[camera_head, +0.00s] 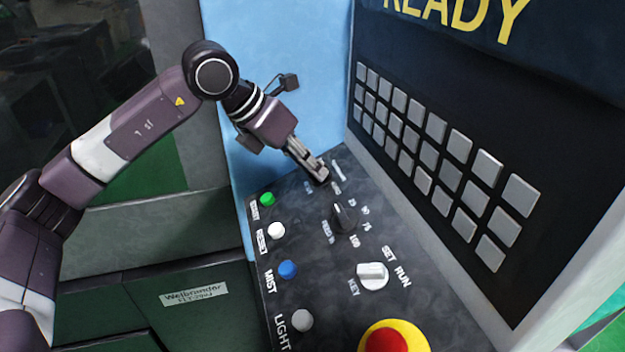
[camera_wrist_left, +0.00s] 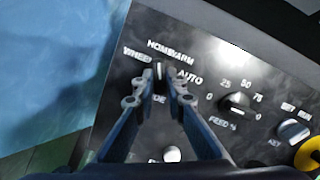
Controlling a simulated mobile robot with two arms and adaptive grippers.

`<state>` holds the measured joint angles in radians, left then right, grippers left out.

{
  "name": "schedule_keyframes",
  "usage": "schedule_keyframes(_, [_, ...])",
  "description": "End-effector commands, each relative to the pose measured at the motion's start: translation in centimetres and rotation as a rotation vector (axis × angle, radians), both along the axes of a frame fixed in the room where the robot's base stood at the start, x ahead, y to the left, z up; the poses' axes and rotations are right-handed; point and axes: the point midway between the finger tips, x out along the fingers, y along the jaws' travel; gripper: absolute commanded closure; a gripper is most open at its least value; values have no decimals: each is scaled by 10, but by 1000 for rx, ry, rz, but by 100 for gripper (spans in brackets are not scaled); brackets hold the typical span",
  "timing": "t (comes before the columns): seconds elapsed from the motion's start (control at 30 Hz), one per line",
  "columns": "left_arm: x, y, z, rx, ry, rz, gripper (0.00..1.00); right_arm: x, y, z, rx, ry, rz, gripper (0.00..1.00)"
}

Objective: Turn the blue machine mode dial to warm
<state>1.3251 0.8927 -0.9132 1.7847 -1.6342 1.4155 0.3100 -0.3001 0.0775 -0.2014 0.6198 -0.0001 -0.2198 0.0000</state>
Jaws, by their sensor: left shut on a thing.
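My left gripper (camera_head: 318,174) reaches down to the far end of the black control panel (camera_head: 310,235). In the left wrist view its fingers (camera_wrist_left: 159,80) are shut on the mode dial (camera_wrist_left: 159,70), one finger on each side. Only a small part of the dial shows, and its colour is hard to make out. The labels WHEEL, HOME, WARM and AUTO (camera_wrist_left: 190,77) stand around it. HOME and WARM are just above the fingertips. I cannot tell exactly which label the dial points to. In the head view the fingers cover the dial. My right gripper is not in view.
A black feed dial (camera_head: 344,217) and a silver key switch (camera_head: 372,276) sit nearer on the panel. Green (camera_head: 267,199), white and blue (camera_head: 288,269) buttons line its left side. A red emergency stop (camera_head: 384,342) is at the near end. A keypad screen rises at right.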

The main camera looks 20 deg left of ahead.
Motion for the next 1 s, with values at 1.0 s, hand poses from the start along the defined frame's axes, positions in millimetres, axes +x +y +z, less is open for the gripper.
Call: schedule_keyframes(1.0, [4,3,0,187,-274,-711,100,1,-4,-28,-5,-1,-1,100])
